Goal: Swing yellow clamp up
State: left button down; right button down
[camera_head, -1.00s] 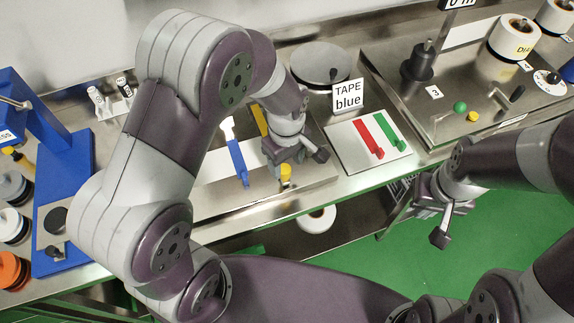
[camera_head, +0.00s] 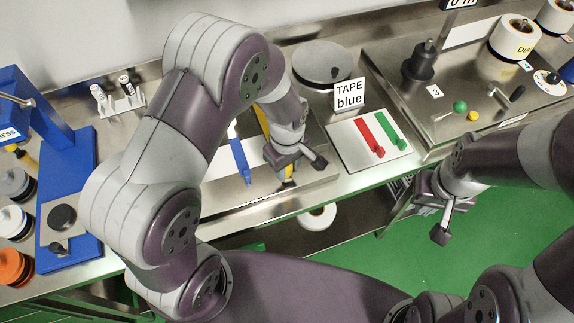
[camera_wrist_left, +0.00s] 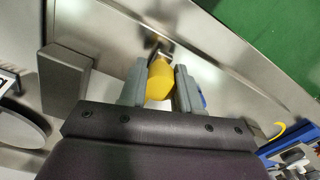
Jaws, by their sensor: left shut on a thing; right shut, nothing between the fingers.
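The yellow clamp (camera_head: 262,120) is a narrow yellow bar on the steel tray, partly hidden behind my left gripper (camera_head: 287,160). Its yellow end also shows in the left wrist view (camera_wrist_left: 160,80), between the two grey fingers of my left gripper (camera_wrist_left: 158,85). The left gripper is shut on it. The blue clamp (camera_head: 240,160) lies just left of the gripper on the same tray. My right gripper (camera_head: 441,225) is shut and empty, over the green floor at the right, away from the clamps.
A "TAPE blue" sign (camera_head: 349,95) and a plate with a red clamp (camera_head: 369,136) and a green clamp (camera_head: 391,133) stand right of the left gripper. A round grey disc (camera_head: 321,62) is behind it. A blue press (camera_head: 68,170) stands at the left.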

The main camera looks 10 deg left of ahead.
pick_arm(q)
jog(key=w+a+r+p, duration=0.2)
jog(key=w+r+p, duration=0.1)
jog(key=r, duration=0.4)
jog(key=w+a+r+p, duration=0.2)
jog(key=w+r+p, duration=0.1)
jog(key=r+p, duration=0.2)
jog(key=shift+r+p, duration=0.4)
jog(key=shift+r, duration=0.65)
jog(key=c, duration=0.9)
grip_release()
jog(key=shift+o, duration=0.6)
jog(key=shift+w+f, duration=0.15)
jog(key=shift+f, duration=0.05)
notch_tip(320, 180, up, 13)
jog(key=shift+f+p, duration=0.15)
jog(key=shift+p, duration=0.3)
